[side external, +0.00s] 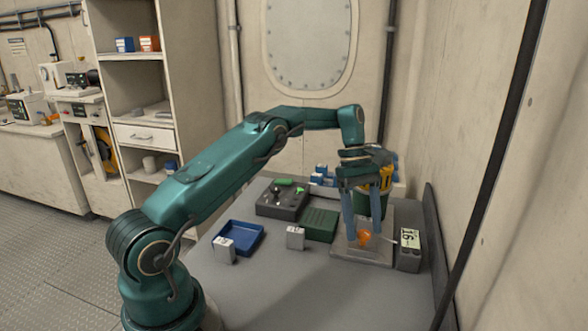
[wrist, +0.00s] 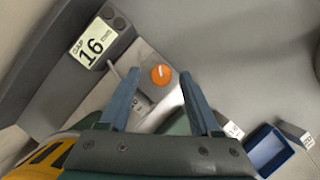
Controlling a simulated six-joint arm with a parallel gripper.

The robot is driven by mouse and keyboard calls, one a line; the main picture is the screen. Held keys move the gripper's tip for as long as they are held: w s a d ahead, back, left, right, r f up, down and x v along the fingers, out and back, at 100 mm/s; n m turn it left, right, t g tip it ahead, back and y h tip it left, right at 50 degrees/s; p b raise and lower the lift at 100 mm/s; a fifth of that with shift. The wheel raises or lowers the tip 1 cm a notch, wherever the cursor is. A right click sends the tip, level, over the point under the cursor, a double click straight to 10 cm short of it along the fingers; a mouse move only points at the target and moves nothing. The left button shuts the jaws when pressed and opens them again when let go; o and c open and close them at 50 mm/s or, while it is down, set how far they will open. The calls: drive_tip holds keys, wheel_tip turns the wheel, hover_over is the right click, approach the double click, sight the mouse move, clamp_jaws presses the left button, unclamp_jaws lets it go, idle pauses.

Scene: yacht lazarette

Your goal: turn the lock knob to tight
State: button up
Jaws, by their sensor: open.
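The orange lock knob (wrist: 161,75) has a pale mark on its top and sits on a light grey fixture (side external: 362,256). In the side view the knob (side external: 366,238) shows low between my blue fingers. My gripper (wrist: 160,74) is open, with one finger on each side of the knob in the wrist view; it also shows pointing down over the fixture in the side view (side external: 364,236). I see a space between the fingers and knob in the wrist view. Whether the fingertips reach down to knob height is unclear. Any tight marking is too small to read.
A grey display box (wrist: 93,45) reading "GAP 16 mm" stands close beside the fixture. A blue tray (side external: 238,238), small white boxes (side external: 295,238), a green block (side external: 319,225) and a dark control box (side external: 282,199) lie left. The front bench is clear.

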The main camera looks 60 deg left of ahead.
drive_tip(key=shift+s, duration=0.1)
drive_tip(key=n+t, duration=0.1)
drive_tip(key=n, duration=0.1)
drive_tip(key=n+t, duration=0.1)
drive_tip(key=n, duration=0.2)
drive_tip(key=shift+s, duration=0.2)
drive_tip(key=shift+r+n, duration=0.2)
drive_tip(key=shift+n, duration=0.2)
drive_tip(key=shift+y, duration=0.3)
drive_tip(key=v, duration=0.4)
drive_tip(key=shift+a, duration=0.1)
drive_tip(key=s+d+r+m+t+y, duration=0.1)
drive_tip(key=s+d+r+m, duration=0.25)
drive_tip(key=r, duration=0.25)
drive_tip(key=s+d+r+m+t+y, duration=0.1)
drive_tip(key=s+d+r+m, duration=0.1)
drive_tip(key=s+d+r, duration=0.3)
drive_tip(key=s+d+f+m+t+y, duration=0.1)
drive_tip(key=s+f+m+t, duration=0.1)
drive_tip(key=s+m, duration=1)
drive_tip(key=shift+s+d+f+m+y, duration=0.3)
drive_tip(key=shift+f+m, duration=0.2)
drive_tip(key=shift+m, duration=0.65)
